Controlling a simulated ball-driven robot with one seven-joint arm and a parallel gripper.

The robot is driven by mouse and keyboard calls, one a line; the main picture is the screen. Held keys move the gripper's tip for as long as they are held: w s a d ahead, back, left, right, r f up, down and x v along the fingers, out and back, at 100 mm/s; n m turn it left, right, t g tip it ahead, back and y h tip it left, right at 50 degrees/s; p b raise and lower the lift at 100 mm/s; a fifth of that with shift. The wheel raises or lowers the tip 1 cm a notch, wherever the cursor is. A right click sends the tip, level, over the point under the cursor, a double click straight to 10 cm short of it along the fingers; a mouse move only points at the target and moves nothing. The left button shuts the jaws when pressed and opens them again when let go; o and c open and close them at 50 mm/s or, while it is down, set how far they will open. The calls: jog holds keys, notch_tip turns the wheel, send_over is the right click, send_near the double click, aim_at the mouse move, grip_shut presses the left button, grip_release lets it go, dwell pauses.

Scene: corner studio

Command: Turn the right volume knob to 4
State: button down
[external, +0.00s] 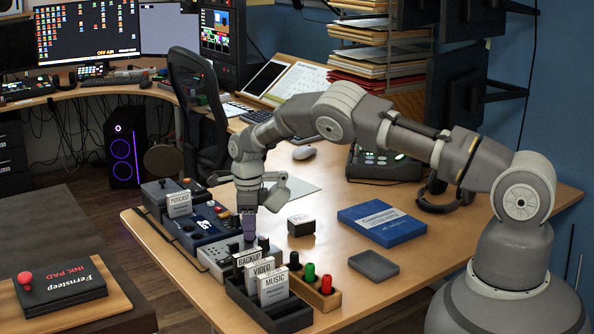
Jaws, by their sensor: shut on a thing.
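A grey control box (213,262) with small dark knobs sits near the left edge of the wooden table (330,262). My gripper (249,234) points straight down over the box's right part. Its jaws are shut on a knob there, which the fingers hide. The scale marks and the number a knob points to are too small to read.
A dark rack of labelled cases (270,313) stands close in front of the box. A wooden holder with red, green and black pieces (318,292) is right of it. A blue panel (183,225) with a PODCAST card adjoins at left. A blue book (381,224) lies right.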

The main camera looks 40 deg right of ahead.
jog(key=c, duration=0.8)
grip_release()
jog(key=shift+c, duration=0.2)
notch_tip(320, 180, up, 8)
jog(key=p, duration=0.2)
jog(key=shift+w+p, duration=0.15)
jog(key=shift+p, duration=0.15)
jog(key=shift+f, duration=0.1)
